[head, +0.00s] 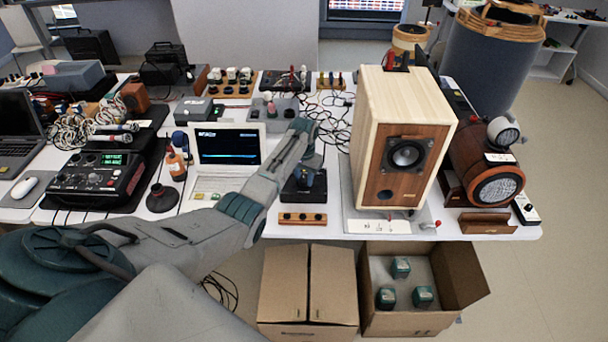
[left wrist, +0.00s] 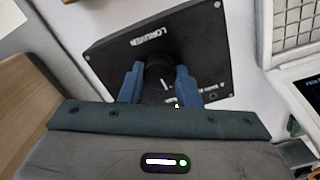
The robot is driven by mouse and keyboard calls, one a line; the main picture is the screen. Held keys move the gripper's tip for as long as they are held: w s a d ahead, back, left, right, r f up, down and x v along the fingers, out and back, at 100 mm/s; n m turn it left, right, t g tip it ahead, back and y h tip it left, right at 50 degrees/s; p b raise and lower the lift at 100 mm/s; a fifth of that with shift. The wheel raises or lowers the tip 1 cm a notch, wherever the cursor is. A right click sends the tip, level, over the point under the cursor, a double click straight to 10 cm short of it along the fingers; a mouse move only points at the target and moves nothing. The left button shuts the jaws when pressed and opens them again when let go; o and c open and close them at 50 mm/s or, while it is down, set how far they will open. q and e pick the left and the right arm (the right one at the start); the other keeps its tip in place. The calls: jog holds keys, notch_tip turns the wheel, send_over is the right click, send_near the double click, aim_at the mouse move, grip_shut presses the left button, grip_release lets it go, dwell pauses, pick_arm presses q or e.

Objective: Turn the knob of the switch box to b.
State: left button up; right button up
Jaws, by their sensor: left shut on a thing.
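The switch box (head: 316,190) is a small black box on the white table, left of the wooden speaker. In the left wrist view its black top plate (left wrist: 208,58) fills the middle, with white lettering along one edge and small white marks near the knob. The black round knob (left wrist: 158,66) stands on the plate. My left gripper (left wrist: 158,80) reaches down from above, its two blue fingers on either side of the knob and shut on it. In the head view the gripper hides the knob. Which mark the knob points to cannot be told. My right gripper is not in view.
The wooden speaker (head: 367,135) stands close to the right. A small laptop (head: 228,148) stands to the left. A wooden strip with black knobs (head: 302,218) lies in front, near the table edge. Cardboard boxes (head: 308,300) stand on the floor below.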

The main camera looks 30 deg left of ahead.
aim_at(304, 178)
pick_arm(q)
jog(key=shift+r+m, duration=0.15)
jog(key=shift+m, duration=0.15)
jog(key=o, duration=1)
notch_tip(304, 178, up, 11)
jog(key=shift+f+b, duration=0.15)
jog(key=shift+b, duration=0.75)
